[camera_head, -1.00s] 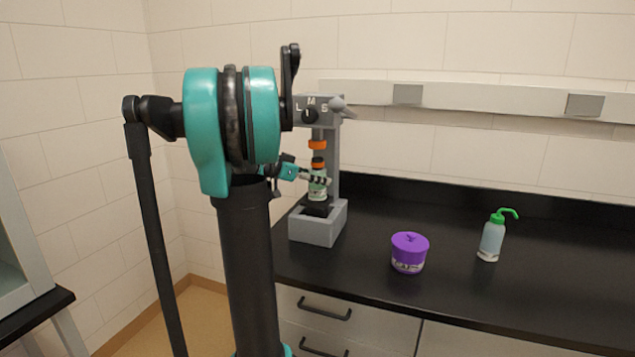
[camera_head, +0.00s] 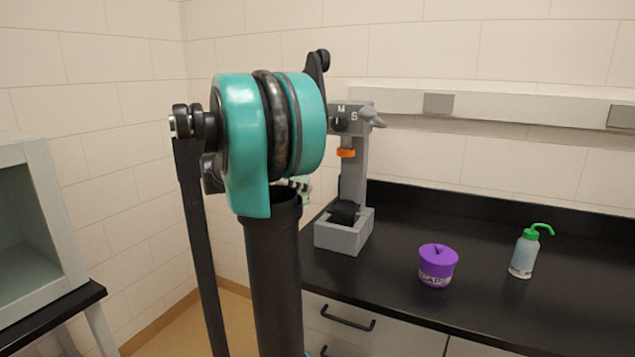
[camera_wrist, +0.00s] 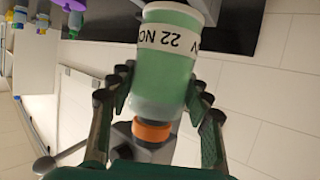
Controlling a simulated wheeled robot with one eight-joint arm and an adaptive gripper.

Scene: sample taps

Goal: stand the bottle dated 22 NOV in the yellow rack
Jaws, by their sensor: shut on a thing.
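The bottle dated 22 NOV (camera_wrist: 165,62) is pale green with a white label, its print upside down in the wrist view. My gripper (camera_wrist: 160,90) is shut on it, a finger on each side. In the head view the bottle (camera_head: 304,188) shows only partly behind my arm, left of the grey tap stand (camera_head: 355,185) and apart from it. An orange part (camera_wrist: 151,132) shows at the bottle's lower end in the wrist view; I cannot tell whether it is its cap or the stand's ring. I cannot make out the yellow rack in either view.
A purple lidded pot (camera_head: 437,265) and a wash bottle with a green top (camera_head: 524,252) stand on the black counter (camera_head: 480,300). A pale cabinet (camera_head: 70,225) stands at left. Small blue and yellow things (camera_wrist: 42,24) are at the wrist view's upper left.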

